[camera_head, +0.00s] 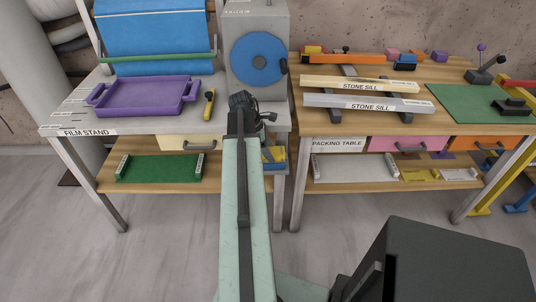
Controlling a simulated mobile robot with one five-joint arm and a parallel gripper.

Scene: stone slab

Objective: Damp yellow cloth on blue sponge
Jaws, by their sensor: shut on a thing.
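My gripper (243,101) is at the far end of my pale green arm, in front of the grey machine with the blue disc. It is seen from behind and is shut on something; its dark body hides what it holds. A blue and yellow item (273,156) shows partly behind my arm, low between the two benches. I cannot tell whether it is the sponge, the cloth or both. No other clear yellow cloth or blue sponge shows.
A purple tray (143,95) and a yellow-handled tool (209,105) lie on the left bench, labelled film stand. The grey machine (257,20) stands beside them. Two stone sills (360,103) lie on the packing table at right, with a green mat (475,103). Grey floor is open at left.

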